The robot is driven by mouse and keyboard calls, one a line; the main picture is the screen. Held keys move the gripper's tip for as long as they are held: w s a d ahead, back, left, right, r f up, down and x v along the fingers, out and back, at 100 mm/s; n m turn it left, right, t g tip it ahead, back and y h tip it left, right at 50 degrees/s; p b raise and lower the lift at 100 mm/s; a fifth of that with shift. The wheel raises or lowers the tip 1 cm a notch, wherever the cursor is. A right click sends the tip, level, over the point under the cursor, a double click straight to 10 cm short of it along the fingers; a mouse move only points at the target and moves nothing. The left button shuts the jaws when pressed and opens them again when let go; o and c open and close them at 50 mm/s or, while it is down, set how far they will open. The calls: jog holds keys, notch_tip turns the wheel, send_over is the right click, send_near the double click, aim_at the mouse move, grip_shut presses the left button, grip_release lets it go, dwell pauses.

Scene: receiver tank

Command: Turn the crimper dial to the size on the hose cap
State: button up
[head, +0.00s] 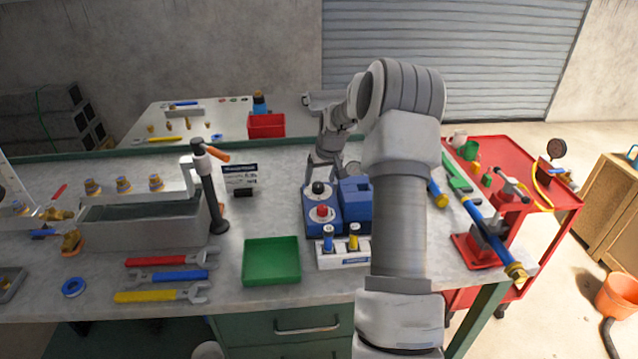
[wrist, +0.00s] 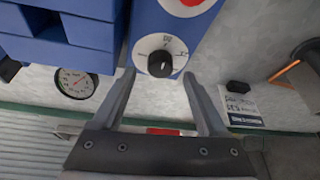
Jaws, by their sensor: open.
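The blue crimper (head: 350,218) stands on the bench, with a red button (head: 322,211) on its front part. In the wrist view its dial (wrist: 160,64) is a black round knob on a white, marked plate. The marks and the pointer's setting are too small to read surely. My gripper (wrist: 158,76) is open, with one finger at each side of the dial and nothing held. I cannot tell whether the fingers touch it.
A white rack (head: 343,259) with blue and yellow handled pieces stands before the crimper. A green tray (head: 271,262) lies to its left, with wrenches (head: 165,277) beyond. A round gauge (wrist: 76,83) and a small printed sign (wrist: 240,108) show in the wrist view.

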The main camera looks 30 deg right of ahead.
aim_at(318, 188)
jog(key=shift+x, duration=1.4)
grip_shut()
